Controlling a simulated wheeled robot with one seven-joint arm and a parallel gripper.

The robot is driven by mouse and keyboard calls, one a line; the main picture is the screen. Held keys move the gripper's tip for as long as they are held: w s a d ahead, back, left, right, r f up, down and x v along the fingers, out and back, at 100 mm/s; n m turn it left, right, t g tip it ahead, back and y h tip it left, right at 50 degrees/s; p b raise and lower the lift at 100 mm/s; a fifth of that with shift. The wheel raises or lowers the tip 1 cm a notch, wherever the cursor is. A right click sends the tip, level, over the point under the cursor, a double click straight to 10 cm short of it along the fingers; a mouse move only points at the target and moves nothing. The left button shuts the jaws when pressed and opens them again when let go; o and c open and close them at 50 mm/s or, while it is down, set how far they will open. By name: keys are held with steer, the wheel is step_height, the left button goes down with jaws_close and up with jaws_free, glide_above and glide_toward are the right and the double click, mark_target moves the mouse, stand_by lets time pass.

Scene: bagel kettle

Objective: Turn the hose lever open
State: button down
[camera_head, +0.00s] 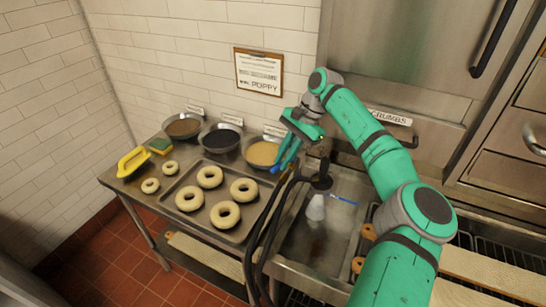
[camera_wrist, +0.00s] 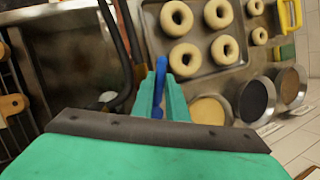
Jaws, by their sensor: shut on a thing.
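The blue hose lever (camera_wrist: 159,86) shows in the wrist view between the two green fingers of my gripper (camera_wrist: 161,95). The fingers are shut on it, and its lower part is partly hidden by them. In the head view my gripper (camera_head: 283,160) points down at the sink's left edge, beside the bowl of tan crumbs, with blue showing at the fingers. Black hoses (camera_head: 262,235) run down the front, left of the sink (camera_head: 315,250). A dark upright fitting (camera_head: 322,180) stands at the sink's back. I cannot tell how far the lever is turned.
A tray (camera_head: 180,222) of bagels lies on the counter left of my gripper. Three bowls stand behind it: brown (camera_head: 184,126), dark (camera_head: 221,138) and tan (camera_head: 262,152). A whitish shape (camera_head: 316,208) and a thin blue piece (camera_head: 343,200) are in the sink.

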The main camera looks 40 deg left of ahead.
steer(key=shift+f, duration=0.1)
stand_by(0.3)
steer(key=c, duration=1.7)
jaws_free()
steer(key=shift+d, duration=0.1)
steer(key=shift+c, duration=0.2)
steer(key=shift+w+r, duration=0.1)
steer(key=shift+r, duration=0.15)
steer(key=r, duration=0.3)
steer(key=shift+s+d+r, duration=0.15)
steer(key=shift+s+r, duration=0.1)
steer(key=shift+s, duration=0.05)
steer(key=s+d+r, duration=0.6)
steer(key=s+r, duration=0.3)
steer(key=s, duration=0.2)
steer(key=shift+s+d, duration=0.3)
steer(key=shift+d, duration=0.1)
